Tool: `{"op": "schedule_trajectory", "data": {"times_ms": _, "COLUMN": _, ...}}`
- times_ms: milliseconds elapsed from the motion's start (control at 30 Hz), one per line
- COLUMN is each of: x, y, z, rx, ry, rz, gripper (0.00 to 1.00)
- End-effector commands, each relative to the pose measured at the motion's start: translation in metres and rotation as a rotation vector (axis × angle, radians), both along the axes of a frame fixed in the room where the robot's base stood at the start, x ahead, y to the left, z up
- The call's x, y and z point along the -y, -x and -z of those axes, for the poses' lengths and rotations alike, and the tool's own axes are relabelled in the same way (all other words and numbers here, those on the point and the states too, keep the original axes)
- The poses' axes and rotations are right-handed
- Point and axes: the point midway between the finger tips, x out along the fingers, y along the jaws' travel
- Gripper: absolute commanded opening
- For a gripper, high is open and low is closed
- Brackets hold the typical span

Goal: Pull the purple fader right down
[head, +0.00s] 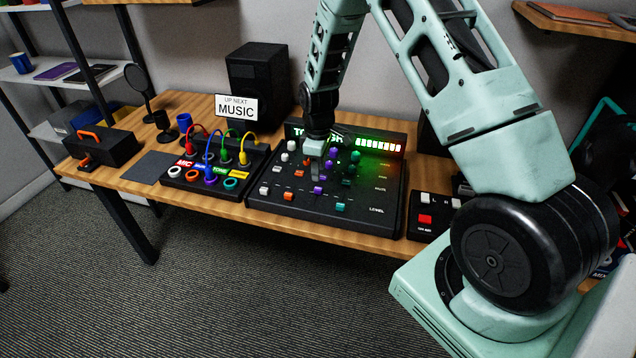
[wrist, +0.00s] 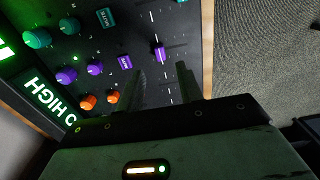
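The purple fader cap (wrist: 159,53) sits on its track on the black mixer panel (wrist: 135,30) in the wrist view. In the head view the purple fader (head: 318,190) shows in the middle of the mixer (head: 375,215), with a teal fader (head: 340,207) nearer the front edge. My gripper (wrist: 160,68) is open, its two dark fingers apart and nothing seen between them. The purple cap shows just past the fingertips, roughly between them in the picture; I see no contact. In the head view my gripper (head: 315,150) points down over the mixer and hides some controls.
Purple knobs (wrist: 66,75), orange knobs (wrist: 88,102), teal knobs (wrist: 37,38) and a purple button (wrist: 125,62) stand close by. A cable box (head: 215,170) with plugged cables is left of the mixer. A small box with a red button (head: 425,219) is right of it.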

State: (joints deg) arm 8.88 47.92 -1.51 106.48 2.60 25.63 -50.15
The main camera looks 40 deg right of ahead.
Motion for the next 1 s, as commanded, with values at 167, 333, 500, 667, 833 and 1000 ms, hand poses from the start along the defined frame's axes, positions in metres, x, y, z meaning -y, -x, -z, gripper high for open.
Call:
{"op": "schedule_trajectory", "data": {"times_ms": 167, "x": 0.000, "y": 0.001, "z": 0.035, "rx": -0.004, "ry": -0.001, "rz": -0.002, "gripper": 0.36}}
{"op": "schedule_trajectory", "data": {"times_ms": 333, "x": 0.000, "y": 0.001, "z": 0.057, "rx": -0.002, "ry": -0.001, "rz": 0.000, "gripper": 0.36}}
{"op": "schedule_trajectory", "data": {"times_ms": 500, "x": 0.000, "y": 0.000, "z": 0.066, "rx": 0.000, "ry": 0.000, "rz": -0.001, "gripper": 0.36}}
{"op": "schedule_trajectory", "data": {"times_ms": 667, "x": 0.000, "y": 0.000, "z": 0.067, "rx": 0.001, "ry": 0.001, "rz": -0.001, "gripper": 0.36}}
{"op": "schedule_trajectory", "data": {"times_ms": 833, "x": 0.000, "y": 0.000, "z": 0.067, "rx": 0.000, "ry": 0.000, "rz": -0.001, "gripper": 0.22}}
{"op": "schedule_trajectory", "data": {"times_ms": 1000, "x": 0.000, "y": 0.000, "z": 0.067, "rx": 0.000, "ry": 0.000, "rz": -0.001, "gripper": 0.00}}
